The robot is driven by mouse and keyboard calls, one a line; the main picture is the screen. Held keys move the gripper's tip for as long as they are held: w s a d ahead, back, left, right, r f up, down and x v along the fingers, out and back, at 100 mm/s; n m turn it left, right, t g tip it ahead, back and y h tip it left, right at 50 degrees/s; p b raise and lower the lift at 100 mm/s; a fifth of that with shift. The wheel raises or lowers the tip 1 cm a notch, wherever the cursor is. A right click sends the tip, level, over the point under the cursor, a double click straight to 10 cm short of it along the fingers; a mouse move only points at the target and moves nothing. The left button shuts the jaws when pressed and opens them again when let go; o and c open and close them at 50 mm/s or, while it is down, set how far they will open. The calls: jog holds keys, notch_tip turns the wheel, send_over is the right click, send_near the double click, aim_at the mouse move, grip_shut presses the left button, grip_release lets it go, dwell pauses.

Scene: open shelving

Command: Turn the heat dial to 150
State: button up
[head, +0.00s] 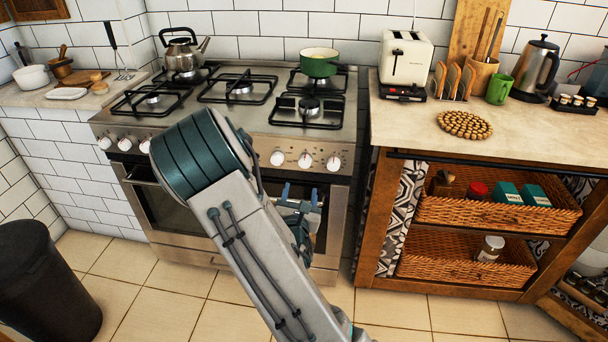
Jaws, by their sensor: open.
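The steel stove (362,130) has a row of white dials along its front panel. Three dials show left of my arm, among them the leftmost dial (104,143). To the right of my arm are another dial (277,158), a second (305,160) and the rightmost dial (334,163). Their markings are too small to read, so I cannot tell which is the heat dial. My arm hides the middle of the panel. My gripper (301,198), partly hidden behind my arm, is open in front of the oven, just below the right-hand dials. I see no dial between its fingers.
A kettle (183,52) and a green pot (319,63) stand on the stove top. The oven door handle (138,176) juts out below the dials. A wooden counter (400,125) with a toaster (405,62) adjoins at right. A black bin (45,285) stands at lower left.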

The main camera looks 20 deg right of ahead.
aim_at(305, 164)
jog(key=x, duration=1.1)
jog(key=shift+w+d, duration=0.15)
jog(key=shift+w, duration=0.1)
jog(key=c, duration=1)
